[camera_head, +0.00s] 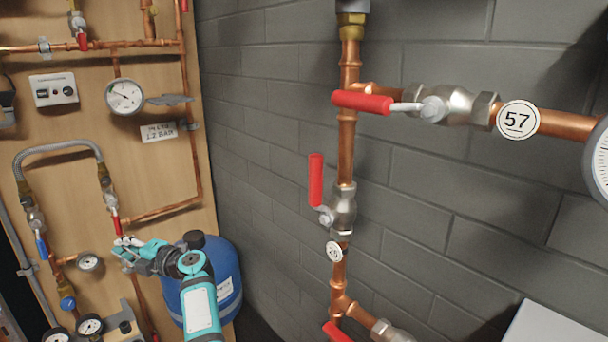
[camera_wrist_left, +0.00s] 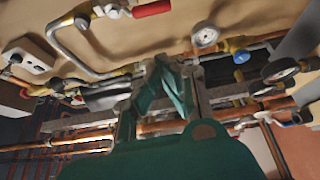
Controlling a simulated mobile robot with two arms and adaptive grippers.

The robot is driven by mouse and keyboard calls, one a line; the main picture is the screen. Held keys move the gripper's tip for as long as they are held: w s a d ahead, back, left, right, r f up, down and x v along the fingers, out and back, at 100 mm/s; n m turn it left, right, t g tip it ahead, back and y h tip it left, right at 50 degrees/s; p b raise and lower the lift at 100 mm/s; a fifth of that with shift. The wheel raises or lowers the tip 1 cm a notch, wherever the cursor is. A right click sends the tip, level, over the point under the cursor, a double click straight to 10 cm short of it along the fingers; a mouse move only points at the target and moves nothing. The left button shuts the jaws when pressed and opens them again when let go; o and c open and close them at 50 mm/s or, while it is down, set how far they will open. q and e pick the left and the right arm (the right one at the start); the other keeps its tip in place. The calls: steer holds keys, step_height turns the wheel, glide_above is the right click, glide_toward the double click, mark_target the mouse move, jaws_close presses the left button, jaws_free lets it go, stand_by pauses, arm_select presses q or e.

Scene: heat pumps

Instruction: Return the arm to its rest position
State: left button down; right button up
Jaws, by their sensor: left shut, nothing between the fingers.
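My left gripper (camera_head: 127,247) is at the lower left of the head view, on a teal and white arm. It is shut and empty. It appears in front of the wooden board, just below a red valve handle (camera_head: 115,226); I cannot tell whether they touch. In the left wrist view the teal fingers of my left gripper (camera_wrist_left: 165,85) are together, with pipes and gauges beyond them. My right gripper is in neither view.
The wooden board (camera_head: 160,172) carries copper pipes, a gauge (camera_head: 124,96) and valves. A blue tank (camera_head: 222,275) stands behind my arm.

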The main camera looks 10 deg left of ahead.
arm_select(q)
steer(key=d+m+t+h, duration=1)
steer(key=d+m+t, duration=0.3)
steer(key=m+t, duration=0.65)
steer(key=s+d+f+m+g+h, duration=0.9)
steer(key=s+d+f+m+g, duration=0.25)
steer(key=d+f+m, duration=0.35)
steer(key=s+d+f+m+g+y, duration=0.15)
steer(key=s+f+g, duration=0.3)
steer(key=s, duration=0.85)
steer(key=s+d+f+g, duration=0.2)
steer(key=s+f+g, duration=0.25)
steer(key=s, duration=0.75)
step_height(320, 180, down, 26)
steer(key=s+p, duration=0.1)
steer(key=s, duration=0.1)
steer(key=s+a+f+g, duration=0.1)
steer(key=s+a+f, duration=0.2)
steer(key=s+f, duration=1.1)
steer(key=shift+s+a+p, duration=0.15)
steer(key=shift+s+p, duration=0.3)
steer(key=shift+s, duration=0.7)
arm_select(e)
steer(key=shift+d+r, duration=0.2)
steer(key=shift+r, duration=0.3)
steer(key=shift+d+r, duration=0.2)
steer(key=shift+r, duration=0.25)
